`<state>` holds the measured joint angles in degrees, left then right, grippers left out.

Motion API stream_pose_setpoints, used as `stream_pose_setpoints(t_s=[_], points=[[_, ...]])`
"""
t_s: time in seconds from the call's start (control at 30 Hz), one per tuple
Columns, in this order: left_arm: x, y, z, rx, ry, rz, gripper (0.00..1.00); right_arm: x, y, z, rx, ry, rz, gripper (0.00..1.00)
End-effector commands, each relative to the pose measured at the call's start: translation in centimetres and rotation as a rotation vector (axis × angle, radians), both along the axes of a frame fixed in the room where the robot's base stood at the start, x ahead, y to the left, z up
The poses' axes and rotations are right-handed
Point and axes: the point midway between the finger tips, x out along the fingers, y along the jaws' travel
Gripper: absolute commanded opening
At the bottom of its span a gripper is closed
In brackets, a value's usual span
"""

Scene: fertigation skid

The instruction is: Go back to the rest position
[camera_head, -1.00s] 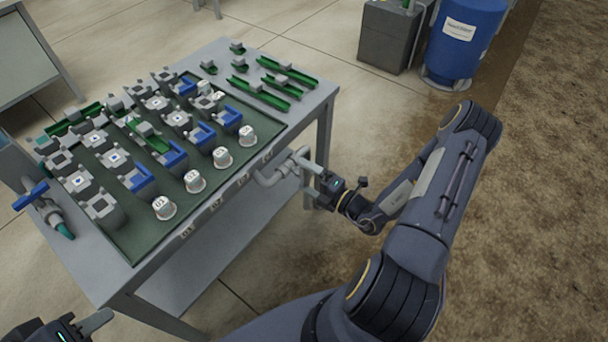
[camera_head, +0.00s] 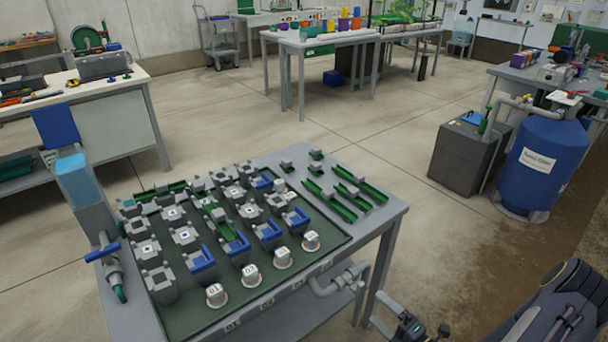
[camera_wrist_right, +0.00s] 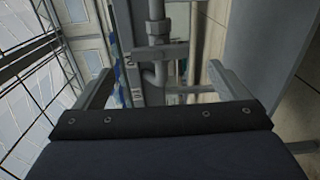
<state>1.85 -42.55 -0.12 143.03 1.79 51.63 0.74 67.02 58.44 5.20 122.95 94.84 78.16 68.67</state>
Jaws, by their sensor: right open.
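My right gripper (camera_head: 381,311) is low at the bottom of the head view, beside the front right leg of the skid table (camera_head: 394,222). It is open with nothing between its fingers. In the right wrist view its two fingers (camera_wrist_right: 160,82) stand wide apart, with a grey pipe (camera_wrist_right: 157,72) beyond them. The same grey pipe (camera_head: 335,285) runs along the table's front edge in the head view, apart from the gripper. Part of my right arm shows at the lower right. My left gripper is out of view.
A green tray (camera_head: 205,318) on the table holds grey and blue fittings and several numbered white caps (camera_head: 252,275). A blue valve handle (camera_head: 103,252) is at its left. A blue barrel (camera_head: 540,165) and grey box (camera_head: 468,155) stand right. Floor between them is clear.

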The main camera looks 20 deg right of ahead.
Motion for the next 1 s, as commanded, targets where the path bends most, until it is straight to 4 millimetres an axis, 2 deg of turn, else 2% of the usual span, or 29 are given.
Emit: stream_pose_setpoints(t_s=[0.07,0.17,0.27,0.33,0.4,0.5,0.6,0.73,0.87,0.9,1.0], points=[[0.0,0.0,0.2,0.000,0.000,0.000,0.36,0.1,0.3,0.7,-0.023,-0.013,0.021,0.95],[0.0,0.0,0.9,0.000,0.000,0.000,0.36,0.5,1.6,3.6,-0.133,-0.077,0.121,0.95],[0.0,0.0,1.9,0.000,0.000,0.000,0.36,0.4,4.4,8.5,-0.341,-0.209,0.307,0.95],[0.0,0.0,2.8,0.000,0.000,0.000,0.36,-0.3,6.8,12.2,-0.526,-0.339,0.467,0.95],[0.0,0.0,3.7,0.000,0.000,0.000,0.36,-1.6,9.2,15.7,-0.725,-0.489,0.630,0.95],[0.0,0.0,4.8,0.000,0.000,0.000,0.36,-4.1,12.0,19.7,-1.008,-0.726,0.850,0.95],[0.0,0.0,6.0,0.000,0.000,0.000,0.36,-6.9,13.7,22.7,-1.290,-0.982,1.048,0.95],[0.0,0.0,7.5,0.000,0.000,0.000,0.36,-10.3,14.4,25.8,-1.653,-1.338,1.272,0.95],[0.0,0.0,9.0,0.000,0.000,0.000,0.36,-12.8,13.7,28.4,-2.015,-1.707,1.451,0.95],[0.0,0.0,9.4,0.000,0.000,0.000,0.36,-13.3,13.3,29.2,2.089,1.785,-1.473,0.95],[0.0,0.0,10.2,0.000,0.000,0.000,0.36,-14.1,12.3,30.9,1.877,1.628,-1.258,0.95]])
